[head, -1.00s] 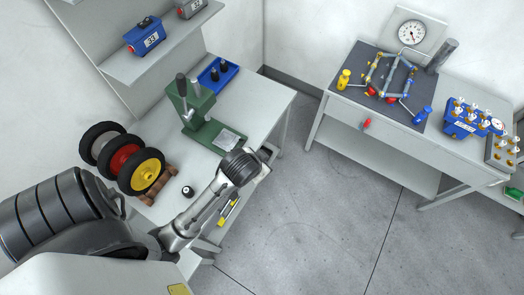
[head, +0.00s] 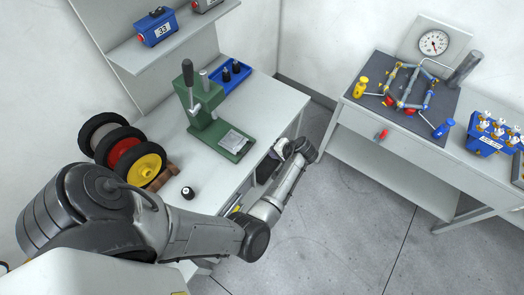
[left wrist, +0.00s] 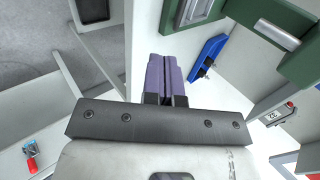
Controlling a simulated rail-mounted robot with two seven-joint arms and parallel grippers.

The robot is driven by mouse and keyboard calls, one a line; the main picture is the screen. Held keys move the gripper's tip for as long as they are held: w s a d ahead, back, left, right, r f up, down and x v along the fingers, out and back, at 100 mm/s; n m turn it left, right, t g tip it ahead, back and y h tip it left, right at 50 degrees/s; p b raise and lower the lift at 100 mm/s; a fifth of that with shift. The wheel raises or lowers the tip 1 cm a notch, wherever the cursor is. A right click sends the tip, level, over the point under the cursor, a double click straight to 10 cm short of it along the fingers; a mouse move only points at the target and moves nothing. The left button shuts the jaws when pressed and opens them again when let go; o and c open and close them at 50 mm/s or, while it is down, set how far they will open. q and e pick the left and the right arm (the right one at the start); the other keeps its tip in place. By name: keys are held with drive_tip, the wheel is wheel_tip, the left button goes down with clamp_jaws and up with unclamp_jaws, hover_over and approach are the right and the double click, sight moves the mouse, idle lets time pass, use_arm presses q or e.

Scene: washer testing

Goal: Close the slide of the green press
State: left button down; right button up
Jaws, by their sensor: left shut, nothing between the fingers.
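The green press (head: 204,112) stands upright on the left bench, with a dark lever on its column. Its green base carries a grey metal plate (head: 236,140) at the front end, towards the bench edge. My left gripper (head: 284,149) is at the right edge of that bench, to the right of the press base and apart from it; its fingers are hard to make out there. In the left wrist view its purple fingers (left wrist: 166,75) are together and empty. My right gripper is not in view.
A blue tray with black parts (head: 232,74) lies behind the press. Wheels (head: 137,162) stand at the bench's left, with a small black cylinder (head: 187,192) nearby. A shelf (head: 172,45) hangs above. Another bench (head: 365,120) stands at right, with open floor between.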

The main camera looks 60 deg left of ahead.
use_arm(q)
drive_tip(key=b+x, duration=0.2)
drive_tip(key=x, duration=0.1)
drive_tip(key=b+x, duration=0.3)
drive_tip(key=x, duration=0.1)
drive_tip(key=b+x, duration=0.2)
drive_tip(key=x, duration=0.2)
drive_tip(key=shift+s+a+r, duration=0.2)
drive_tip(key=shift+s+a, duration=0.05)
drive_tip(key=shift+a, duration=0.3)
drive_tip(key=shift+s+a+f+b, duration=0.15)
drive_tip(key=shift+a+b, duration=0.15)
drive_tip(key=shift+a, duration=0.15)
drive_tip(key=shift+s+a+r+b, duration=0.1)
drive_tip(key=shift+s+a+b, duration=0.15)
drive_tip(key=shift+a, duration=0.15)
